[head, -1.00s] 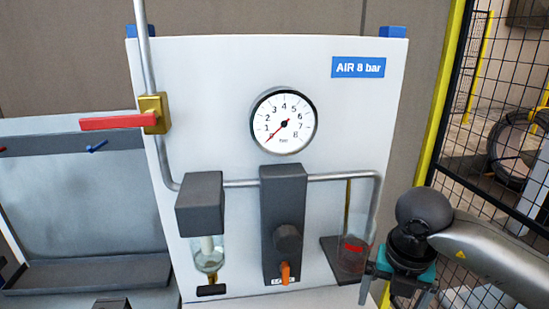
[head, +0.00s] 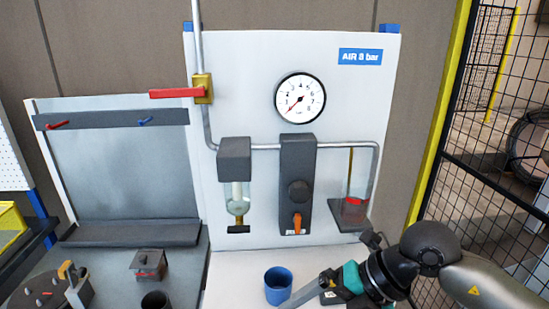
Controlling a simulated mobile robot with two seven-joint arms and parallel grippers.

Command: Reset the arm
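My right arm comes in from the right edge. Its gripper (head: 304,292) has a teal and black body and points left, low in the picture. A grey finger lies beside the blue cup (head: 278,285) on the white surface. I cannot tell whether the finger touches the cup. The second finger is not clear, so the opening cannot be read. My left gripper is not in view.
A white panel (head: 240,80) carries a gauge (head: 300,98) reading low, a red-handled valve (head: 178,93), a grey regulator (head: 297,160) and pipes. A grey bench (head: 190,265) with small fixtures is at left. A mesh fence (head: 490,150) stands at right.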

